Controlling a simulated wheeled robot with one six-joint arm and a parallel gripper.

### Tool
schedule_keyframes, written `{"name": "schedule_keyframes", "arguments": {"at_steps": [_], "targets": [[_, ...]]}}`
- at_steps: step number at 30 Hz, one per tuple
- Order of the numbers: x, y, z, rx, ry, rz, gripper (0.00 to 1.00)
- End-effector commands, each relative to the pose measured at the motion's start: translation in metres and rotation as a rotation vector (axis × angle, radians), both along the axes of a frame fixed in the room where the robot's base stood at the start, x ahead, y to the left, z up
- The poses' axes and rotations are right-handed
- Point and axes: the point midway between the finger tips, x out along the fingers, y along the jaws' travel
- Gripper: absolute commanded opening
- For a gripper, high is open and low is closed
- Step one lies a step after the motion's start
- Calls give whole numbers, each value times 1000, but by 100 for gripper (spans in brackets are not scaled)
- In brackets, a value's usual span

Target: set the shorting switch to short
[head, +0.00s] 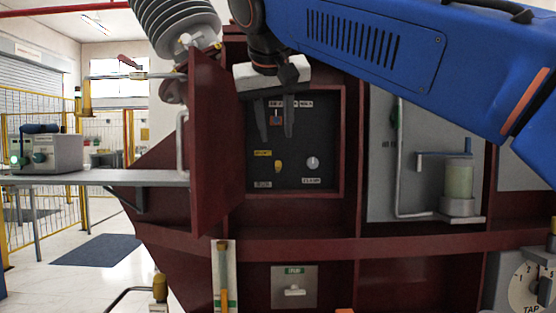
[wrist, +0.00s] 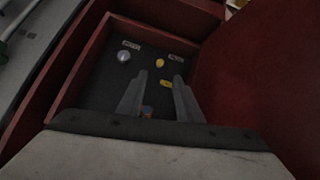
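An open dark box recessed in the red cabinet holds a black panel (head: 295,147) with several small controls. A yellow knob (head: 278,166) sits beside a small yellow label (head: 263,153). A small red-and-blue part (head: 276,117) sits higher, under a white label; it shows between my fingers in the wrist view (wrist: 146,111). The labels are too small to read surely, so I cannot tell which control is the shorting switch or its setting. My gripper (head: 276,136) is open, fingers pointing down in front of the panel, with nothing visible between the fingertips (wrist: 160,76).
A pale round knob (head: 313,163) sits at the panel's right. The red door (head: 216,150) stands open at the left, close to my gripper. A jar with a blue handle (head: 458,180) is in the right bay. A grey shelf (head: 150,177) projects left.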

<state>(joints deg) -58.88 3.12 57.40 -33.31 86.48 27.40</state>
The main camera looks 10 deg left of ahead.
Motion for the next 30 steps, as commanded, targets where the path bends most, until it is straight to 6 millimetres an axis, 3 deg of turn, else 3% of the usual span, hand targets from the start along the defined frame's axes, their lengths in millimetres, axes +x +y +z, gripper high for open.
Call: {"name": "schedule_keyframes", "arguments": {"at_steps": [15,30], "targets": [[62,10,-61,-1,1,-1,32],[75,12,-73,0,0,0,32]]}}
